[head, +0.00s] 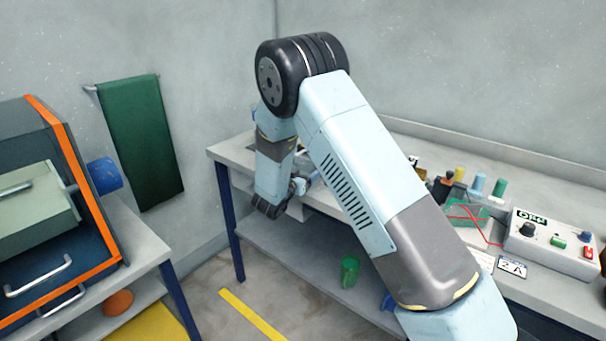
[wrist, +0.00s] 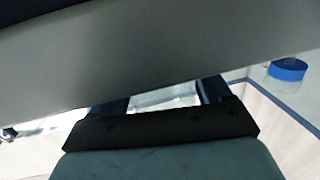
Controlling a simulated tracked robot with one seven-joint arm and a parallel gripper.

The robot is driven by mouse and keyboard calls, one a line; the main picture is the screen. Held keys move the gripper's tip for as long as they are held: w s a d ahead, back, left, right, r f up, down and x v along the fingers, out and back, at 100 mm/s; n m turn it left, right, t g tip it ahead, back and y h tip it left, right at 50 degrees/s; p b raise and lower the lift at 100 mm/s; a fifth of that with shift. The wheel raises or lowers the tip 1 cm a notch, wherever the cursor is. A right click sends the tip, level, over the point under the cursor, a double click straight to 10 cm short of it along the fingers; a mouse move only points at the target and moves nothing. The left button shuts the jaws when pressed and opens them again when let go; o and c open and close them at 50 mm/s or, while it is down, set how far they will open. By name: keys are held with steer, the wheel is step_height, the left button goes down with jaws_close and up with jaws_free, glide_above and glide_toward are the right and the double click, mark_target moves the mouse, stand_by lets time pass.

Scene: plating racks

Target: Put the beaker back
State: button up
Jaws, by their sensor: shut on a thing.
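In the wrist view my gripper (wrist: 164,98) is shut, with its two dark fingers reaching up behind a broad grey surface that hides their tips. A pale, clear patch shows between the fingers; it looks like part of the beaker (wrist: 168,95), most of which is hidden. In the head view my gripper (head: 300,186) is small and partly covered by my own arm, low by the front edge of the grey bench (head: 228,154). The held beaker cannot be made out clearly there.
A clear vessel with a blue band (wrist: 288,69) stands at the right of the wrist view. A green cup (head: 349,271) is on the lower shelf (head: 300,262). Bottles and a control box (head: 553,243) crowd the bench's right. An orange-edged cabinet (head: 75,170) stands left.

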steer(key=o, duration=1.1)
steer(key=shift+f, duration=0.1)
steer(key=v, duration=1.2)
steer(key=shift+r, duration=0.25)
